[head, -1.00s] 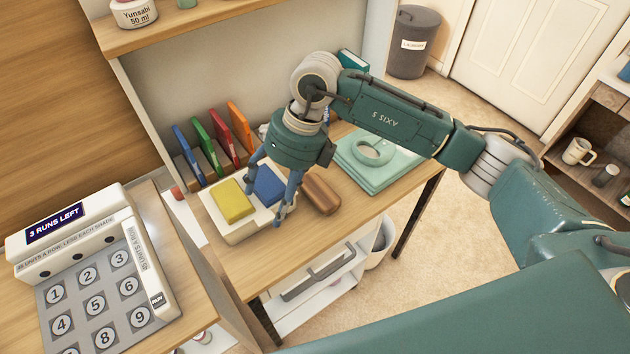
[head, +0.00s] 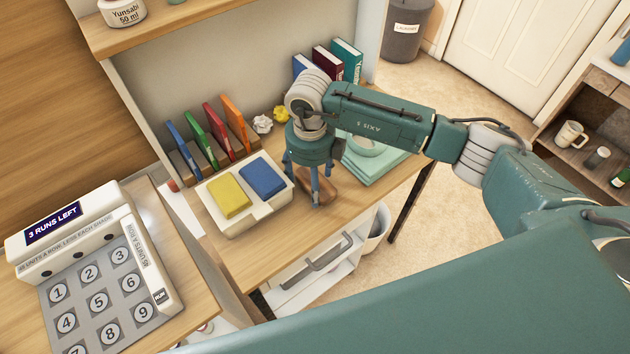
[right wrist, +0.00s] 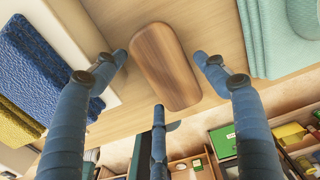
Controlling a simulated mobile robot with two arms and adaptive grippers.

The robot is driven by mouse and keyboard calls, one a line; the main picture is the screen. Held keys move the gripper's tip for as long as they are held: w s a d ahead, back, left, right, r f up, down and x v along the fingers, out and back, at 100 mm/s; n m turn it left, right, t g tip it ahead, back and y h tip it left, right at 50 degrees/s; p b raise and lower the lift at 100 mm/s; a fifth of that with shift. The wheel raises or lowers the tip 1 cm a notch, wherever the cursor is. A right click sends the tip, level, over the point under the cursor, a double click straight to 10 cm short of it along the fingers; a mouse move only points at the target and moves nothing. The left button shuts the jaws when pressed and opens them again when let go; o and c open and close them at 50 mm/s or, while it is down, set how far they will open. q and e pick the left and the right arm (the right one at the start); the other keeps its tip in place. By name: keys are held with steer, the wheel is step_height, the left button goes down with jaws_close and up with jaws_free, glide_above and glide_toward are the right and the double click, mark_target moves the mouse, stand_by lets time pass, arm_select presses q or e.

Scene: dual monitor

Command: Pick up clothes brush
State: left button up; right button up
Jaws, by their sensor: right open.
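The clothes brush, a brown wooden block with rounded ends (head: 318,184), lies on the wooden desk between the white tray and the green folded cloth. In the head view my right gripper (head: 312,196) is over it and partly hides it. The right wrist view shows the brush's wooden back (right wrist: 165,66) from above. There my right gripper (right wrist: 162,75) is open, its blue fingers spread around the brush, with gaps to its sides. The bristles are not visible. My left gripper is not in view.
A white tray (head: 243,227) with yellow and blue pads stands close left of the brush. Green folded cloth (head: 372,170) lies close right. Coloured upright folders (head: 218,128), crumpled paper balls (head: 263,124) and books (head: 345,60) stand behind. A keypad box (head: 100,290) is at the left.

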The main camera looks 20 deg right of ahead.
steer(key=shift+f, duration=0.65)
steer(key=c, duration=1)
step_height(320, 180, up, 20)
steer(key=b, duration=0.2)
steer(key=shift+b, duration=0.3)
